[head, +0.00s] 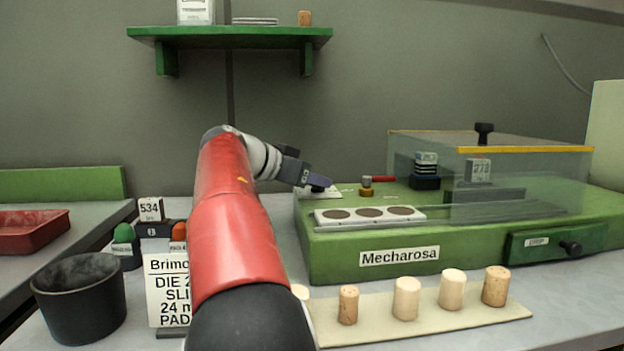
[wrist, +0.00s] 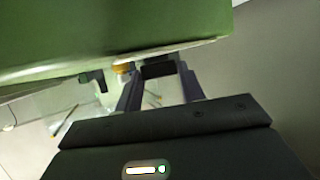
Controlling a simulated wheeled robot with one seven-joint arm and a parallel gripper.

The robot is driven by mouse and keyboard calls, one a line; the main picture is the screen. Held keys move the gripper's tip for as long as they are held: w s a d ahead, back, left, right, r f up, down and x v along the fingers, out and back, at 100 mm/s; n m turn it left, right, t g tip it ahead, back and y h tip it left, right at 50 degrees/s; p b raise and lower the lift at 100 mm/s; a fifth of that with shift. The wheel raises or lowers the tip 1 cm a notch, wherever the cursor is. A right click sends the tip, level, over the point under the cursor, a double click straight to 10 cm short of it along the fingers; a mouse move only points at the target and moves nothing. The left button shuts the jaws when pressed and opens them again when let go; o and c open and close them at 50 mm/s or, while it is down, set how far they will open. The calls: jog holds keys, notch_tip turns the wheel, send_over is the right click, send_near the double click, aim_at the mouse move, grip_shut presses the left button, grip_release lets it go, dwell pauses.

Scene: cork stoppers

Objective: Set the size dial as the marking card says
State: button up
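The marking card (head: 168,290) stands at the front left in the head view. Its lines start "Brim", "DIE 2", "SLI", "24 m" and "PAD"; my arm hides their right ends. A white dial plate (head: 326,194) lies at the left end of the green machine top, mostly behind my gripper. My gripper (head: 318,184) is down at this plate. In the wrist view its two fingers (wrist: 160,78) stand apart with a dark block (wrist: 157,71), perhaps the dial's knob, between their tips. I cannot tell whether they press on it. The dial's setting is not readable.
A red-handled brass lever (head: 367,188) sits just right of the dial. A clear cover (head: 520,170) encloses the machine's right part. Several corks stand on a pale strip (head: 440,322) in front. A black bin (head: 80,300) is at the left.

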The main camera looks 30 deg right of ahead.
jog(key=c, duration=0.3)
jog(key=shift+f+n+t+b, duration=0.1)
jog(key=shift+n+t+b, duration=0.2)
jog(key=shift+b, duration=0.35)
jog(key=t+b, duration=0.1)
jog(key=n+t+b, duration=0.1)
jog(key=b, duration=0.1)
jog(key=shift+s+f, duration=0.2)
jog(key=n+t+b, duration=0.1)
jog(key=n+t+y+b, duration=0.1)
jog(key=shift+s+d+r+n, duration=0.15)
jog(key=shift+n, duration=0.25)
jog(key=shift+s+r+n+t+y+b, duration=0.15)
jog(key=shift+n+t+y+b, duration=0.3)
jog(key=shift+n+t+y, duration=0.9)
jog(key=shift+n+t+h, duration=0.25)
jog(key=shift+t, duration=0.2)
jog(key=o, duration=0.9)
